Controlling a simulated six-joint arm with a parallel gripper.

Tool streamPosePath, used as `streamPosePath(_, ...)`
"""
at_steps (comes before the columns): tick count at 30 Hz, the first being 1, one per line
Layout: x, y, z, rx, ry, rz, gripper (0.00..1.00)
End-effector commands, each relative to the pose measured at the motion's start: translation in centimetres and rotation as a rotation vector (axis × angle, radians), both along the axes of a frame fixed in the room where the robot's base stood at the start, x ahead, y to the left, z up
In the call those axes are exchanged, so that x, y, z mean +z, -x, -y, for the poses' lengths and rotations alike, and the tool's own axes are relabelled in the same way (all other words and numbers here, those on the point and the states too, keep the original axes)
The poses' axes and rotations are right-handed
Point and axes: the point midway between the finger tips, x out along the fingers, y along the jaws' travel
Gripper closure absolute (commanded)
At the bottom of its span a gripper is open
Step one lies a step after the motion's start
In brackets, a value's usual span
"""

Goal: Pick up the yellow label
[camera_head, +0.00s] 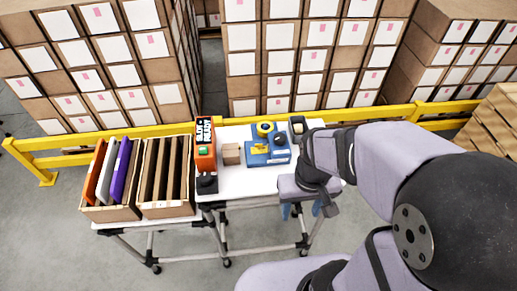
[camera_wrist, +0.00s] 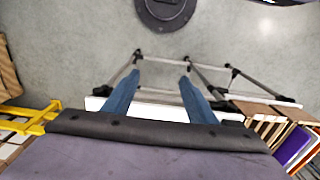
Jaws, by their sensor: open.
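In the head view a small yellow patch that looks like the yellow label (camera_head: 258,149) is on the front of a blue device (camera_head: 280,155) on the white table. My gripper (camera_head: 302,211) is at the table's front right edge, to the right of and nearer than the blue device. Its blue fingers are apart and point down. In the wrist view my gripper (camera_wrist: 161,76) is open, with nothing between the fingers. The label does not show in the wrist view.
An orange and black device (camera_head: 205,158) and a small brown box (camera_head: 231,154) stand left of the blue device. Two cartons with dividers (camera_head: 168,210) are at the table's left. A yellow rail (camera_head: 100,137) runs behind. The wrist view shows grey floor (camera_wrist: 60,60).

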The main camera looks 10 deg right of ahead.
Motion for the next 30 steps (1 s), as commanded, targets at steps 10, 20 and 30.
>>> streamPosePath(10, 0.0, 0.0, 0.0, 0.000, 0.000, 0.000, 0.60)
streamPosePath(20, 0.0, 0.0, 0.0, 0.001, 0.000, 0.000, 0.75)
streamPosePath(30, 1.3, -5.2, -0.6, 0.224, 0.000, -0.001, 0.75)
